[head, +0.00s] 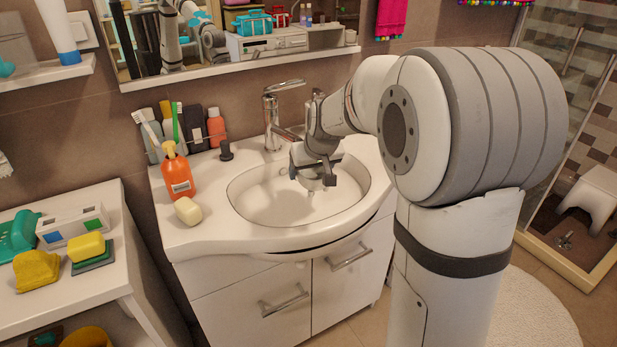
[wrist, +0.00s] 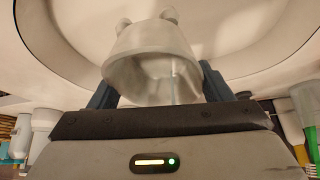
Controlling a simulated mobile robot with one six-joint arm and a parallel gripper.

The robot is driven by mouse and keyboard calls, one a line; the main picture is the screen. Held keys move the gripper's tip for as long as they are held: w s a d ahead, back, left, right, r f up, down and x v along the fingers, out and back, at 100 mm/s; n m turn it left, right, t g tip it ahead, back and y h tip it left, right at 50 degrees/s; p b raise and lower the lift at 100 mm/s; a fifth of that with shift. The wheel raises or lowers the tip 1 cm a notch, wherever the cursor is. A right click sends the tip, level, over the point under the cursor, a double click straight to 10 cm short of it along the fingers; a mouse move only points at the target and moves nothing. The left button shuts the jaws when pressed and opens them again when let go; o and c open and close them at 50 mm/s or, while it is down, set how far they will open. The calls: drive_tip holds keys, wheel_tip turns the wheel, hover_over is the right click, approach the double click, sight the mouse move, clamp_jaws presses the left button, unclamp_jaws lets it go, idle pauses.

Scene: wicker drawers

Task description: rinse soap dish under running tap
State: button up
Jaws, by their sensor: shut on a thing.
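The soap dish (wrist: 152,42) is pale, cup-shaped, with small knobs on its edge. In the wrist view it sits between both fingers of my gripper (wrist: 158,82), which is shut on it. Its hollow side faces the wrist camera. In the head view my gripper (head: 322,172) is over the sink basin (head: 262,203), and the dish cannot be clearly made out there. The chrome tap (head: 270,118) stands behind, its spout pointing toward my gripper. A thin pale vertical streak, like water, shows at the dish in the wrist view.
An orange pump bottle (head: 177,173) and a cream soap bar (head: 187,211) stand left of the basin. Several bottles and a toothbrush holder are behind them. A mirror shelf (head: 240,67) runs above. A side shelf (head: 110,265) holds sponges.

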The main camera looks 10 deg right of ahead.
idle(0.4)
drive_tip(key=shift+s+a, duration=0.1)
drive_tip(key=shift+a, duration=0.15)
drive_tip(key=s+d+b, duration=0.2)
drive_tip(key=s, duration=0.3)
drive_tip(key=shift+s+d+r, duration=0.2)
drive_tip(key=shift+d+r, duration=0.05)
drive_tip(key=shift+d, duration=0.05)
idle(0.8)
idle(1.0)
drive_tip(key=s+d+r+p, duration=0.2)
drive_tip(key=s+d+r, duration=0.1)
drive_tip(key=s+r, duration=0.3)
drive_tip(key=shift+s, duration=0.15)
idle(0.7)
